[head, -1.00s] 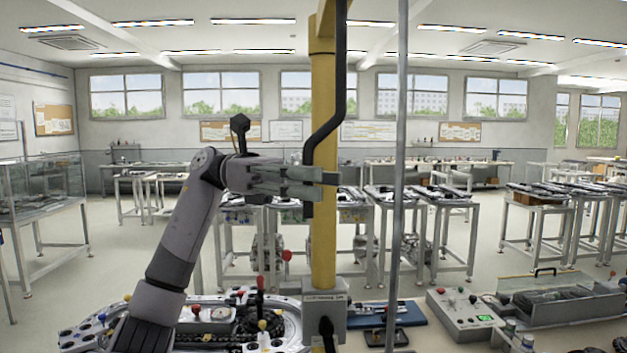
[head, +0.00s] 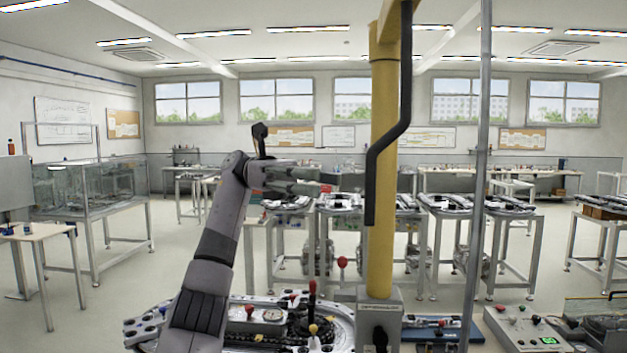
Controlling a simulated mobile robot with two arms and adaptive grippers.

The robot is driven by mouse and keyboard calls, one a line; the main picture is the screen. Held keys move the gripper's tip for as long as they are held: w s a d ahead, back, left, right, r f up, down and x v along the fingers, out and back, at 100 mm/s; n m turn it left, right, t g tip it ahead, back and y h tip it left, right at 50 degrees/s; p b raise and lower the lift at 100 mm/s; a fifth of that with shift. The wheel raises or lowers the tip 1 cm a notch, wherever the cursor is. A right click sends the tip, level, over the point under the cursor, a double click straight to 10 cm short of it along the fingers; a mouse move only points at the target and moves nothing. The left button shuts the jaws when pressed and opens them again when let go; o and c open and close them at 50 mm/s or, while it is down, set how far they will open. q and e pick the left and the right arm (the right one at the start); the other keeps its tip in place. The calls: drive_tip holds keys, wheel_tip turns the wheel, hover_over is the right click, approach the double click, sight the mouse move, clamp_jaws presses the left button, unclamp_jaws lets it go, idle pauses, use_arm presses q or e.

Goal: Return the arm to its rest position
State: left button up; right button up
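My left arm (head: 215,245) rises from the bottom of the head view, in front of the ring track, and bends at the top. My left gripper (head: 318,181) is at the end of it, raised well above the track and pointing right. Its fingers are seen side-on and small, so I cannot tell whether they are open or shut. I see no object clearly held in it. The gripper is left of the yellow post (head: 382,170) and appears clear of it. My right gripper is not in view.
The ring track (head: 345,325) with coloured knobs lies below the arm. A black bent bar (head: 372,180) hangs by the yellow post, and a thin grey pole (head: 481,150) stands to its right. A control box (head: 525,330) sits at lower right. Open floor and a glass case (head: 90,190) are at left.

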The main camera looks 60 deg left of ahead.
use_arm(q)
drive_tip(key=shift+s+a, duration=0.1)
drive_tip(key=shift+a, duration=0.25)
idle(0.4)
